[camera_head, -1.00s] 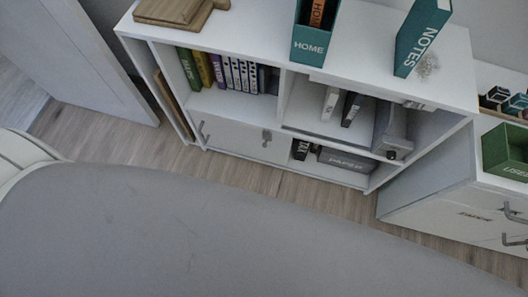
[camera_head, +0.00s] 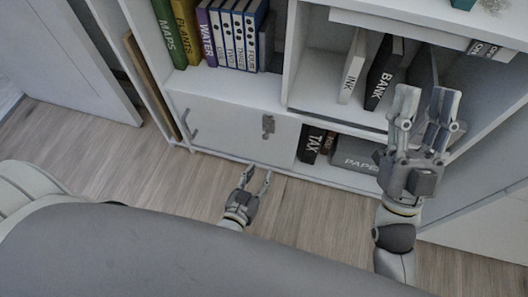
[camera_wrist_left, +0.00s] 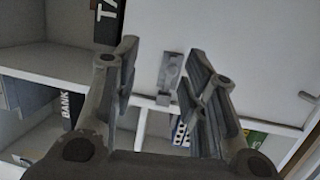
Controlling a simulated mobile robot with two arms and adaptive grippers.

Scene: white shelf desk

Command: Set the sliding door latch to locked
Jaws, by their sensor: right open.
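The sliding door (camera_head: 225,118) is a white panel in the lower left of the shelf desk. Its small grey latch (camera_head: 268,126) sits near the door's right edge, and its setting is too small to read. A grey handle (camera_head: 189,124) is at the door's left side. My left gripper (camera_head: 257,178) is open and empty, low in front of the door, below the latch and apart from it. In the left wrist view the latch (camera_wrist_left: 171,74) shows between the open fingers (camera_wrist_left: 158,65). My right gripper (camera_head: 425,100) is open and raised in front of the right shelf bay, hiding part of it.
Books and binders (camera_head: 238,35) stand above the door. The INK (camera_head: 352,68) and BANK (camera_head: 382,75) books stand in the right bay. The TAX book (camera_head: 311,143) and PAPER box (camera_head: 354,155) are below. Wooden floor (camera_head: 165,190) is clear before the desk.

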